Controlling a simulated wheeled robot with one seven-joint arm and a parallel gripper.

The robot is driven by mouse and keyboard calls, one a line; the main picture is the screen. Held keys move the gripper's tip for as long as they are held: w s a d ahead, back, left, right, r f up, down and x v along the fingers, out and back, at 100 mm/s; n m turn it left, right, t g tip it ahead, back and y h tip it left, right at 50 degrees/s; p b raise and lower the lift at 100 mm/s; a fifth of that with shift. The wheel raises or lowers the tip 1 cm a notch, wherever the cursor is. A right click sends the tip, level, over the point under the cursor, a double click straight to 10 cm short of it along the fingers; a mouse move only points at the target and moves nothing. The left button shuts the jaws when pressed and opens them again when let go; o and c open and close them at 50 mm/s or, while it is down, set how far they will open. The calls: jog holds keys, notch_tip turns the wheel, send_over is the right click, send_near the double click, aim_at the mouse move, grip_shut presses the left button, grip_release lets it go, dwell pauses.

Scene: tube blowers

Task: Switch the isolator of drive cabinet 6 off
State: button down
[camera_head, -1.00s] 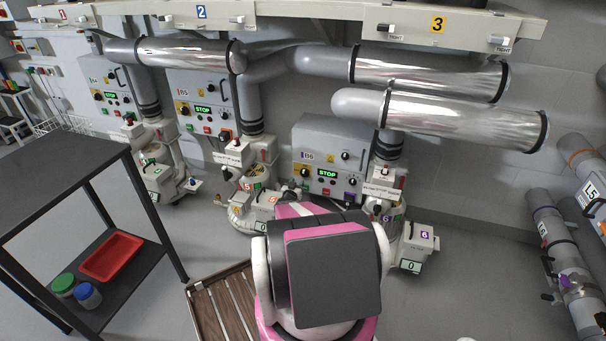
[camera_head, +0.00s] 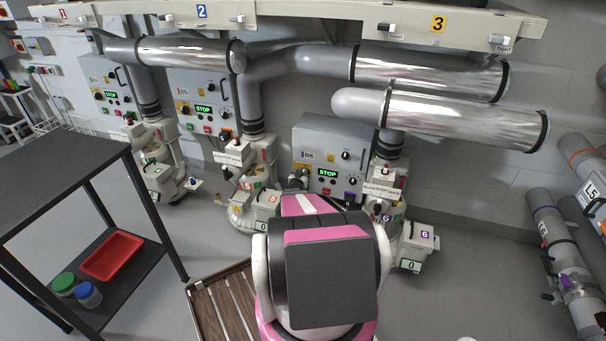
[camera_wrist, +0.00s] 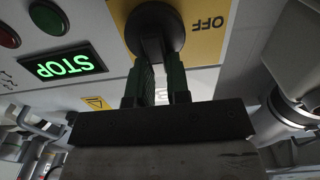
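Drive cabinet 6 (camera_head: 330,143) is the grey box marked B6 in the head view, with a lit green STOP display (camera_head: 327,172). Its isolator is a black rotary knob (camera_wrist: 153,22) on a yellow plate (camera_wrist: 206,35) in the wrist view. The plate's OFF lettering appears upside down there. My gripper (camera_wrist: 161,66) is at the knob, its two dark green fingers a little apart, one to each side of the knob's handle. Whether they press on the handle cannot be seen. In the head view, my arm largely hides the gripper and the isolator.
The STOP display (camera_wrist: 64,65), a red button (camera_wrist: 48,17) and a dark green button sit beside the isolator in the wrist view. A pipe and blower (camera_head: 386,205) stand right of the cabinet. A dark shelf table (camera_head: 62,165) stands at left, a wooden pallet (camera_head: 222,305) in front.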

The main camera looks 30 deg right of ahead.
jog(key=shift+n, duration=0.3)
jog(key=shift+w+a+f+n, duration=0.1)
jog(key=shift+w+a+n, duration=0.05)
jog(key=shift+n, duration=0.7)
jog(key=shift+w+a+n, duration=0.1)
jog(key=shift+n, duration=0.8)
jog(key=shift+w+a+f+n, duration=0.1)
jog(key=shift+w+a+n, duration=0.05)
jog(key=shift+n, duration=0.7)
jog(key=c, duration=1.1)
grip_release()
notch_tip(320, 180, up, 4)
jog(key=shift+s, duration=0.1)
jog(key=a+r, duration=0.2)
jog(key=a, duration=0.2)
jog(key=a+r, duration=0.2)
jog(key=a, duration=0.1)
jog(key=a+r, duration=0.3)
jog(key=a, duration=0.1)
jog(key=shift+a, duration=0.35)
